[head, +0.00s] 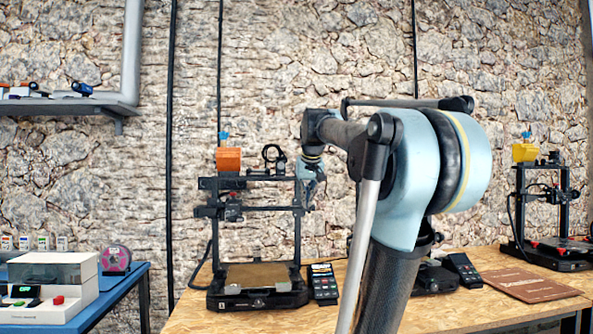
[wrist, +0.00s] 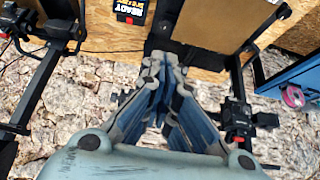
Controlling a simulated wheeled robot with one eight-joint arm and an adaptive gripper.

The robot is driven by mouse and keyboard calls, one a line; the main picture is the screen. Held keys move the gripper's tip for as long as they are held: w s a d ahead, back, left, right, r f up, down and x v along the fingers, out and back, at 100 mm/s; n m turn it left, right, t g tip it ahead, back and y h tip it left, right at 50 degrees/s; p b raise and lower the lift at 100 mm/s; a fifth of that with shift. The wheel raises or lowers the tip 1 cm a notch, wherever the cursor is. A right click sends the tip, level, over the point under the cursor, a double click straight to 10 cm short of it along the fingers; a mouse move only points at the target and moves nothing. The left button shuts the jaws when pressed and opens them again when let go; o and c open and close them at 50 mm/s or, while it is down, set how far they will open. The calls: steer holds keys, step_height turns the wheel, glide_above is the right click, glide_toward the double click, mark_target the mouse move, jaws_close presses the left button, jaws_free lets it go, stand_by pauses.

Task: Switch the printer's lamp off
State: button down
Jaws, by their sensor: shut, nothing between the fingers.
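A black-framed printer (head: 301,235) with an orange box on top stands on the wooden table in the head view. Its control panel (head: 323,284) stands at its right foot. My gripper (head: 314,182) is shut and empty, high by the right upright of this printer.
A second printer (head: 436,278) is mostly hidden behind my arm. A third printer (head: 519,210) with a yellow box stands at the right, near a brown folder (head: 527,285). A blue table (head: 122,287) at the left holds a white machine (head: 52,275) and a pink spool (head: 116,258).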

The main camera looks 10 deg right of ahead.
steer(key=w+r+t, duration=0.1)
steer(key=w+r, duration=0.6)
steer(key=r, duration=0.4)
steer(key=w+r+t, duration=0.1)
steer(key=w+r, duration=0.7)
steer(key=r, duration=0.3)
steer(key=shift+w+r+t, duration=0.15)
steer(key=shift+r+t, duration=0.05)
steer(key=shift+t, duration=0.2)
steer(key=shift+d+f, duration=0.1)
steer(key=x, duration=1)
steer(key=shift+w, duration=0.1)
step_height(320, 180, down, 3)
steer(key=shift+f, duration=0.45)
